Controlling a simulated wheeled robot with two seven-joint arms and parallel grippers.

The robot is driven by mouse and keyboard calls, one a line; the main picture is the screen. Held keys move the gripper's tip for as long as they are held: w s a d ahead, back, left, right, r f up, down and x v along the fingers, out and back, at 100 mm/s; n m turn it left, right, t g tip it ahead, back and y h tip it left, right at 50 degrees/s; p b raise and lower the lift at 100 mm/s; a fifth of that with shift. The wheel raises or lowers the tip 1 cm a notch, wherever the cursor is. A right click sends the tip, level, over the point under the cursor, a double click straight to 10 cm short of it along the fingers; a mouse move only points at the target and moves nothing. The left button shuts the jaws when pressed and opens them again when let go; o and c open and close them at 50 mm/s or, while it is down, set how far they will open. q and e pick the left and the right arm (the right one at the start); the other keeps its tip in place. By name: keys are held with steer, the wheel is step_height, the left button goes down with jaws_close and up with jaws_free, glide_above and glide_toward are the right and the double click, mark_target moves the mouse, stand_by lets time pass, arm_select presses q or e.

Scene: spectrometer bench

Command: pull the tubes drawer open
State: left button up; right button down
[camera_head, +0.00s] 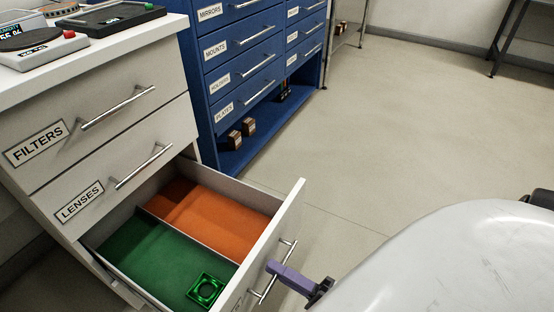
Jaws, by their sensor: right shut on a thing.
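The bottom drawer (290,207) of the white cabinet stands pulled out, below the drawers labelled LENSES and FILTERS. Its own label is mostly out of view. Inside, a divider separates a green-lined compartment (150,252) from an orange-lined one (210,213). A green square piece with a round centre (206,289) lies in the green compartment. My right gripper (272,268) is shut on the drawer's bar handle (265,285), with its purple fingers at the bar. My left gripper is not in view.
The LENSES drawer (120,185) and FILTERS drawer (95,125) are closed. Devices (42,50) sit on the white top. A blue cabinet (225,150) with labelled drawers stands behind. The floor (400,130) to the right is clear.

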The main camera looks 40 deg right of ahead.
steer(key=shift+d, duration=0.1)
steer(key=c, duration=2.1)
jaws_free()
steer(key=shift+s, duration=0.1)
steer(key=v, duration=1)
steer(key=shift+f, duration=0.1)
